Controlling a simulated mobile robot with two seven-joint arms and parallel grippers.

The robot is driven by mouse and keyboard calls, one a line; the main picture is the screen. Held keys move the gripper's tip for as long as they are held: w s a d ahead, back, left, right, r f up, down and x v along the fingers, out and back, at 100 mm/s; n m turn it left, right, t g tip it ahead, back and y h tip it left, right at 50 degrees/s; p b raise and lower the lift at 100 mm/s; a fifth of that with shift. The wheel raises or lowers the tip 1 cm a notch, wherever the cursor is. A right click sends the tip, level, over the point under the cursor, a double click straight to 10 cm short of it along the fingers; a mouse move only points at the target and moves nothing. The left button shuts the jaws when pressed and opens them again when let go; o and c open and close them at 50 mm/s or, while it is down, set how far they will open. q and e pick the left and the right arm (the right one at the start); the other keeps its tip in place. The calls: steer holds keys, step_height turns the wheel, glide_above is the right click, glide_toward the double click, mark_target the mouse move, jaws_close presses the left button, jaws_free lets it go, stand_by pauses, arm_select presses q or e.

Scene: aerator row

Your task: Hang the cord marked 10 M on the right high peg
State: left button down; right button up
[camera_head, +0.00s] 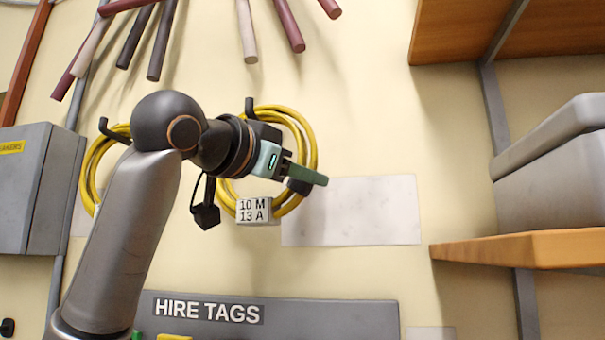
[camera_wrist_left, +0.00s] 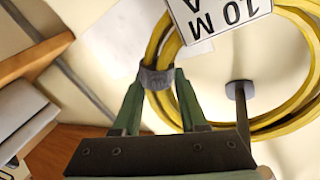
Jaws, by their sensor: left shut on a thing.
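The cord marked 10 M is a yellow coil (camera_head: 313,150) with a white tag (camera_head: 258,210) reading "10 M 13 A"; it also shows in the left wrist view (camera_wrist_left: 303,95). My left gripper (camera_head: 302,181) is shut on the coil at a dark grey wrap (camera_wrist_left: 156,77), on its right side in the head view. The right high peg (camera_head: 250,106) is a dark hook at the coil's top. In the left wrist view the peg (camera_wrist_left: 239,90) shows within the ring and overlaps the cord; I cannot tell whether it bears the coil. My wrist hides part of the coil.
Another yellow coil (camera_head: 92,162) hangs at a left peg (camera_head: 108,130), partly behind my arm. A grey box (camera_head: 40,190) is at left. A wooden shelf (camera_head: 515,250) holds a grey case at right. A "HIRE TAGS" board (camera_head: 330,318) is below.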

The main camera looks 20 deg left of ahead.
arm_select(q)
steer(key=shift+r, duration=0.1)
steer(key=c, duration=0.5)
jaws_free()
steer(key=shift+s, duration=0.1)
steer(key=shift+o, duration=0.7)
steer(key=shift+f, duration=0.2)
steer(key=s+a+b, duration=0.2)
steer(key=s+b, duration=0.1)
steer(key=s, duration=0.9)
steer(key=shift+a, duration=0.15)
steer(key=shift+s+r, duration=0.1)
